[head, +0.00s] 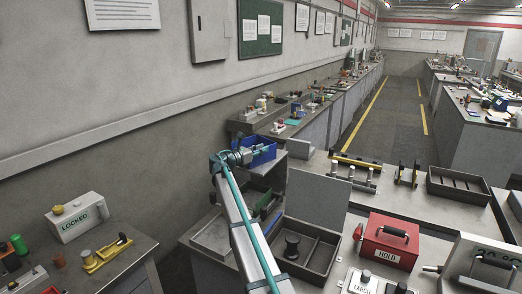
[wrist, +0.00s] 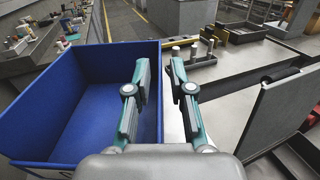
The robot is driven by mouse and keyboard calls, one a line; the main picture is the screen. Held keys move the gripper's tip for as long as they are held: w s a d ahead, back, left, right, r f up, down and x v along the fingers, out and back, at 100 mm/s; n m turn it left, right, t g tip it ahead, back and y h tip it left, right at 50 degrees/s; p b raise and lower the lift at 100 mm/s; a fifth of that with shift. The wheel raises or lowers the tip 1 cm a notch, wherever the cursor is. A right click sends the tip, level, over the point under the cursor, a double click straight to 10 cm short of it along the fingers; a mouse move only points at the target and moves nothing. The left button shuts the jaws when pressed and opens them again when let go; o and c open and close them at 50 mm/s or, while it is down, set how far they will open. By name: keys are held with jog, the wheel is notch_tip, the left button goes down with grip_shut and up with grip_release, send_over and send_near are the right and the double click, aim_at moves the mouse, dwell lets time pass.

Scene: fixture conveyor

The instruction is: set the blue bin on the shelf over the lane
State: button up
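The blue bin (head: 263,153) is an open, empty-looking box. In the head view it is at the far end of my arm, at or just above a grey shelf (head: 268,178); I cannot tell whether it rests on it. In the wrist view the bin (wrist: 85,105) fills the left side, and its inside is visible. My gripper (wrist: 160,68) has its two teal fingers apart, one on each side of the bin's right wall, with visible gaps to the wall. In the head view my gripper (head: 244,155) is small and partly merges with the bin.
A red HOLD box (head: 388,243) is further right. The wall is close on the left.

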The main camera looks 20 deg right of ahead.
jog(key=shift+o, duration=0.5)
jog(key=v, duration=1.2)
dwell(0.4)
